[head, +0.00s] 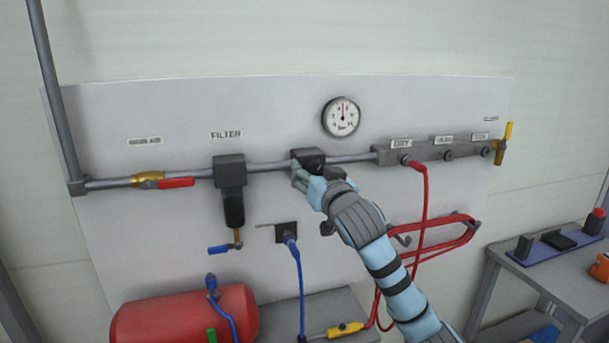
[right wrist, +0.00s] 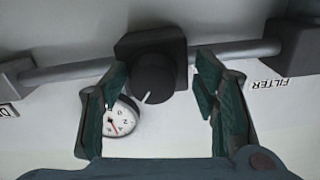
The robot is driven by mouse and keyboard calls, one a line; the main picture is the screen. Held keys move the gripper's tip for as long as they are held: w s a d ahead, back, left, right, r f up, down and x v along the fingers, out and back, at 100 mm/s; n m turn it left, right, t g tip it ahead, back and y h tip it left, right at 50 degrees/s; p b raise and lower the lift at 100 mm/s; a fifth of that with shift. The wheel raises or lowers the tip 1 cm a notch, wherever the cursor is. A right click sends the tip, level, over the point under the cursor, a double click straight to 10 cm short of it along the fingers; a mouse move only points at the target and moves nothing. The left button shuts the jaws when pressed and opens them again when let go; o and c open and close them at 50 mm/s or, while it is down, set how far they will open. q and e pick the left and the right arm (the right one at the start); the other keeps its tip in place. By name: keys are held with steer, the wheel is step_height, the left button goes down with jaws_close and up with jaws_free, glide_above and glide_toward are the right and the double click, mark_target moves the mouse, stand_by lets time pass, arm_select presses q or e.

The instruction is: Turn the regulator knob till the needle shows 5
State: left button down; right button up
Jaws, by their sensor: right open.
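The regulator (head: 308,157) is a dark block on the grey pipe, partly hidden by my right gripper (head: 302,177). In the right wrist view its round black knob (right wrist: 154,78) faces the camera, with a short pale mark at its rim. My right gripper (right wrist: 158,88) is open, one finger on each side of the knob; I see gaps and cannot tell any contact. The round white gauge (head: 341,117) sits above the regulator; its needle points about straight up. The gauge also shows upside down in the right wrist view (right wrist: 121,120). The figures are too small to read surely. My left gripper is out of view.
The filter (head: 231,185) hangs left of the regulator, beyond it a red-handled valve (head: 176,182). The manifold (head: 430,150) is on the right, with a red hose (head: 425,200). A red tank (head: 185,317) stands below. A side table (head: 545,262) is at the right.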

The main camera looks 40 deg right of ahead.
steer(key=shift+s+d+r, duration=0.15)
steer(key=shift+s, duration=0.35)
steer(key=shift+c, duration=0.4)
steer(key=shift+d, duration=0.1)
steer(key=c, duration=1.1)
steer(key=shift+m, duration=0.7)
steer(key=o, duration=1.2)
steer(key=shift+w, duration=0.2)
steer(key=v, duration=0.7)
steer(key=shift+s, duration=0.3)
steer(key=shift+w, duration=0.1)
